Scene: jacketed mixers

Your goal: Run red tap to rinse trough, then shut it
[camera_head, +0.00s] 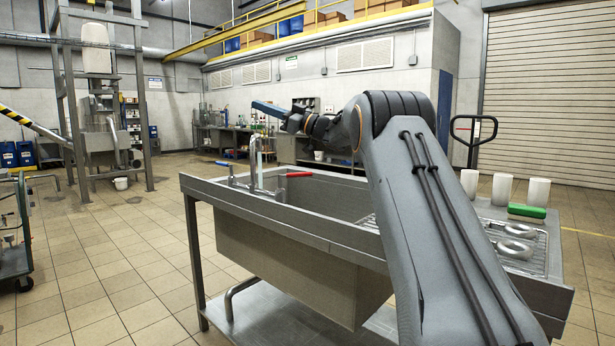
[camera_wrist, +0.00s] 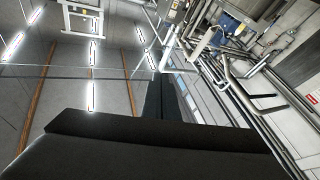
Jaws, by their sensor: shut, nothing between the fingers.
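The trough is a steel sink basin (camera_head: 285,262) set in a metal bench, in the head view. A tall tap (camera_head: 254,165) stands at its back left rim. The red tap lever (camera_head: 299,174) sticks out to the right of it, and a blue lever (camera_head: 221,165) is on its left. A pale streak shows beside the spout; I cannot tell for sure whether it is water. My gripper (camera_head: 256,104) is shut and empty, up in the air above the tap and apart from both levers. The trough floor is hidden by its front wall.
White cups (camera_head: 502,189), a green block (camera_head: 527,211) and metal rings (camera_head: 514,249) are on the right of the bench. A cart (camera_head: 12,245) stands at the far left. A steel frame (camera_head: 78,120) stands behind. The tiled floor left of the bench is clear.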

